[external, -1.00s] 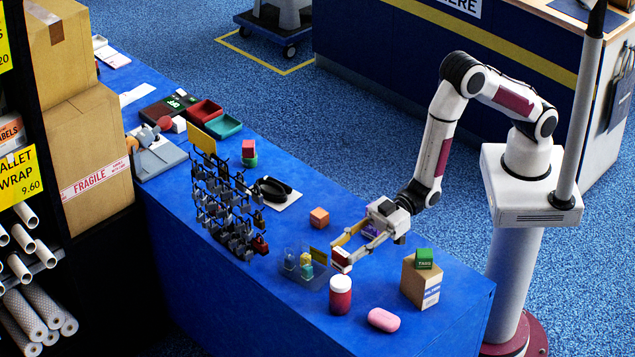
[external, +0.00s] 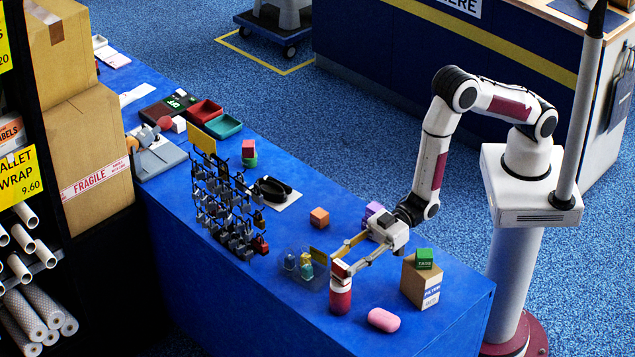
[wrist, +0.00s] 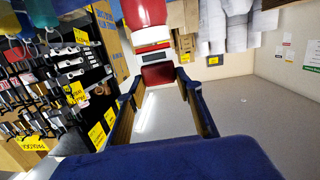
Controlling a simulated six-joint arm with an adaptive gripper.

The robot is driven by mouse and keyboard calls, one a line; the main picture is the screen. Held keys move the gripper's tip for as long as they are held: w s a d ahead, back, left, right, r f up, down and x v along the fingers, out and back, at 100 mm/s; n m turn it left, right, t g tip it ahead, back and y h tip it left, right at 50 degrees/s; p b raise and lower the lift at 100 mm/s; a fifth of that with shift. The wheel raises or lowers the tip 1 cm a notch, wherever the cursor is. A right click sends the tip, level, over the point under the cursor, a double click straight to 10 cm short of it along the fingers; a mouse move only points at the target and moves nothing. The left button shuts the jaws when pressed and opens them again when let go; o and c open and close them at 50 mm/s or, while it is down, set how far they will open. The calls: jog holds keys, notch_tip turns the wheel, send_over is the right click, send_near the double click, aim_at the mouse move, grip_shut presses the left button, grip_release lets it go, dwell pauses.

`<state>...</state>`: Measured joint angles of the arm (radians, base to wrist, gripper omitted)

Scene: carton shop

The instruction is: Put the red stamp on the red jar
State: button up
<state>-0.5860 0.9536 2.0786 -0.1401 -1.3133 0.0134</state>
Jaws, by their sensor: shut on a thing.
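The red jar (external: 341,300) with a white lid stands upright on the blue counter near its front edge. My gripper (external: 347,268) is shut on the red stamp (external: 339,267), a small red and white block, and holds it right above the lid. In the wrist view the stamp (wrist: 158,76) sits between the two fingertips, with the jar (wrist: 145,12) directly beyond it at the top. I cannot tell whether the stamp touches the lid.
A clear holder with small bottles (external: 306,268) stands left of the jar. A carton (external: 420,284) bears a green cube (external: 424,258). Orange (external: 319,217) and purple (external: 373,209) cubes and a padlock rack (external: 222,205) stand behind.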

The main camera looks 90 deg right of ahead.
jog(key=shift+f, duration=0.15)
jog(key=o, duration=1.1)
jog(key=shift+s+d, duration=0.1)
jog(key=shift+r+v, duration=0.15)
jog(key=shift+v, duration=2.8)
jog(key=shift+r+v, duration=0.1)
jog(key=shift+v, duration=2.85)
